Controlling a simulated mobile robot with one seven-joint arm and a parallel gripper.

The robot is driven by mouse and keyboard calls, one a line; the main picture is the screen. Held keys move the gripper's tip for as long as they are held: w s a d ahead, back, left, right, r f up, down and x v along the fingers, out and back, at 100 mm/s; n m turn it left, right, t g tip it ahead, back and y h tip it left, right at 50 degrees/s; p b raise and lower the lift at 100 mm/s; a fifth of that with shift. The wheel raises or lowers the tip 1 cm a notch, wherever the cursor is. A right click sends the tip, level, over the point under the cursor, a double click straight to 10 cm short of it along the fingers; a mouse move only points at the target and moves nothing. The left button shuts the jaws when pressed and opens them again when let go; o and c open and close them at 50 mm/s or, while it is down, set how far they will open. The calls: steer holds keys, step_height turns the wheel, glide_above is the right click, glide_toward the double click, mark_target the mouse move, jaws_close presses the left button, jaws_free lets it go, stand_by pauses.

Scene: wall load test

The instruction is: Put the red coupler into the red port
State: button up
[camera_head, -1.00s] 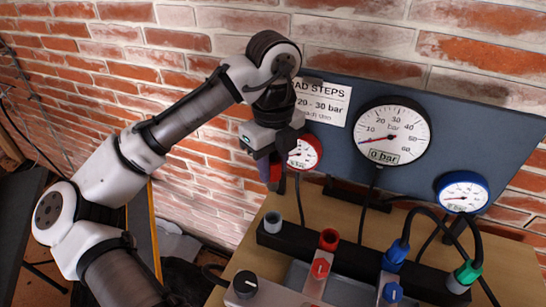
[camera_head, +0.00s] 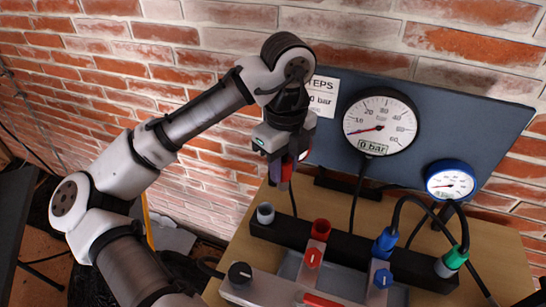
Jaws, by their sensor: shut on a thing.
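My gripper (camera_head: 281,174) hangs in front of the left part of the dark panel, pointing down. It is shut on the red coupler (camera_head: 288,169), of which only a narrow red strip shows between the fingers. The red port (camera_head: 321,227) is an upright red socket on the black bar, below and to the right of my gripper. The coupler is above the port and apart from it.
The black bar (camera_head: 347,244) also carries a grey port (camera_head: 265,212), a blue plug (camera_head: 386,242) and a green plug (camera_head: 451,261) with black hoses. A black knob (camera_head: 240,273) and red valve handle (camera_head: 313,257) stand in front. Gauges line the panel (camera_head: 457,130).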

steer(key=shift+s+d+p, duration=0.3)
steer(key=shift+s+d, duration=0.1)
steer(key=shift+d, duration=0.5)
steer(key=shift+s+d+p, duration=0.3)
steer(key=shift+s+d, duration=0.05)
steer(key=shift+d, duration=0.6)
steer(key=shift+s+d+p, duration=0.3)
steer(key=shift+s+d, duration=0.1)
steer(key=shift+d, duration=0.5)
steer(key=shift+d, duration=0.1)
steer(key=shift+s+d+p, duration=0.35)
steer(key=shift+d, duration=0.4)
steer(key=shift+s+d+p, duration=0.35)
steer(key=shift+d, duration=0.4)
steer(key=shift+f, duration=0.15)
step_height(320, 180, down, 6)
steer(key=b, duration=0.3)
steer(key=shift+b, duration=0.4)
steer(key=shift+f, duration=0.35)
steer(key=shift+f+b, duration=0.5)
steer(key=shift+f, duration=0.15)
steer(key=shift+f, duration=0.25)
steer(key=shift+f, duration=0.3)
